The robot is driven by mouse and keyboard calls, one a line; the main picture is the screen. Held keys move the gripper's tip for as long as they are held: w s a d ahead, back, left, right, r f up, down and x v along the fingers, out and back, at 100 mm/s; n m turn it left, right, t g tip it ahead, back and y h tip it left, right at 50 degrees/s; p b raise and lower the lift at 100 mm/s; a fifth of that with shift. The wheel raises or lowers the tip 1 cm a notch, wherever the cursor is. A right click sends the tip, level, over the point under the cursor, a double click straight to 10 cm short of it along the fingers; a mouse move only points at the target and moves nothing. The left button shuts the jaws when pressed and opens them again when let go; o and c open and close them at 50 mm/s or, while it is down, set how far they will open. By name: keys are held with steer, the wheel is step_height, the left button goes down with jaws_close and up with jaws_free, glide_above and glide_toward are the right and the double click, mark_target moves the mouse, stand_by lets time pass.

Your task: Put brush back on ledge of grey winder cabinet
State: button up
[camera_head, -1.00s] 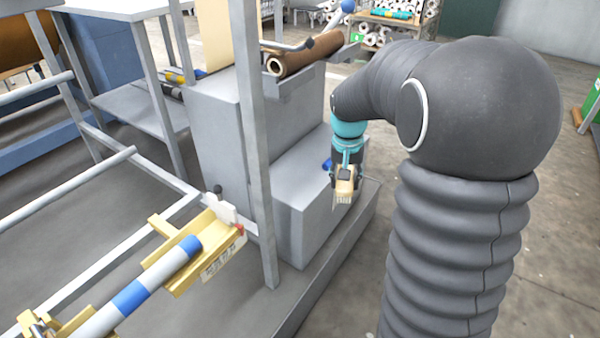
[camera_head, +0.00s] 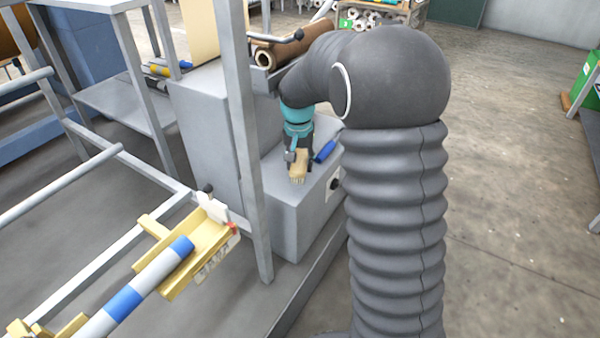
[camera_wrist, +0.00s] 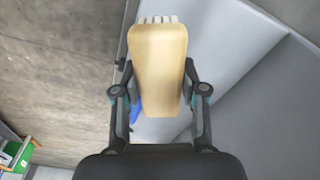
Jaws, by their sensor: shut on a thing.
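The brush shows in the head view (camera_head: 298,166) as a wooden block with pale bristles. It also fills the upper middle of the wrist view (camera_wrist: 157,62). My gripper (camera_head: 299,152) is shut on it; in the wrist view the two fingers (camera_wrist: 158,92) press its sides. The grey winder cabinet (camera_head: 212,125) has a lower ledge (camera_head: 318,172) on its right. In the head view the brush appears over the left part of that ledge, bristles toward the camera. I cannot tell whether it touches the ledge.
A blue-handled thing (camera_head: 326,150) lies on the ledge, right of my gripper. A grey upright post (camera_head: 243,150) stands in front of the cabinet. A brown roll (camera_head: 293,45) lies above the cabinet. A yellow bracket with a blue and white roller (camera_head: 150,282) is at lower left.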

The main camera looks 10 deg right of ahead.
steer(key=shift+f, duration=2)
steer(key=shift+f, duration=0.2)
steer(key=o, duration=1.1)
